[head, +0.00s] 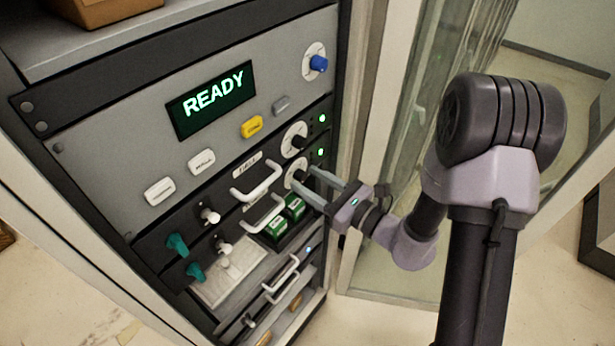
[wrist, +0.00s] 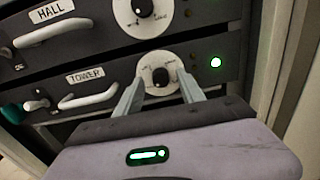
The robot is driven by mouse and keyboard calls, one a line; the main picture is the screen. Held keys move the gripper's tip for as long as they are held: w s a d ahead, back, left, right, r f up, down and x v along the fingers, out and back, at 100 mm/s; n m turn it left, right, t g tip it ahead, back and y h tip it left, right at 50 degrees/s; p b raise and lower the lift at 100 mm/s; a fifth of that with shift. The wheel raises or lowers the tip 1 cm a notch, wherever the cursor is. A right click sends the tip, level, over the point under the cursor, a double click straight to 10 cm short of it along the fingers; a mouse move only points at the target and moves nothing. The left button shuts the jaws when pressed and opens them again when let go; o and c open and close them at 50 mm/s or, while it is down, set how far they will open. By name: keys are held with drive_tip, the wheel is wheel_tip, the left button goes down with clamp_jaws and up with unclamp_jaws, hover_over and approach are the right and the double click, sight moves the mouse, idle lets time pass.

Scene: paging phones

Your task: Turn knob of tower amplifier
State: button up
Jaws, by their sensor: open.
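The tower amplifier (wrist: 110,88) is the dark panel labelled TOWER, with a white handle at its left, seen in the wrist view. Its black knob (wrist: 160,77) sits on a round white dial (wrist: 158,59). My gripper (wrist: 157,95) is open, with one finger on either side of the knob's lower part in the picture; I cannot tell if they touch it. In the head view my gripper (head: 308,182) reaches in from the right at the lower dial (head: 296,172), and its fingers partly cover that knob.
The hall amplifier (wrist: 80,30) with a similar knob (wrist: 143,7) is just above. A READY screen (head: 212,99), a blue knob (head: 318,63) and several buttons are higher on the rack. Green boxes (head: 276,230) sit below. A glass-panelled door or wall (head: 400,150) stands right of the rack.

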drive_tip(key=shift+w+a, duration=0.4)
drive_tip(key=shift+a, duration=0.05)
drive_tip(key=shift+c, duration=0.3)
clamp_jaws()
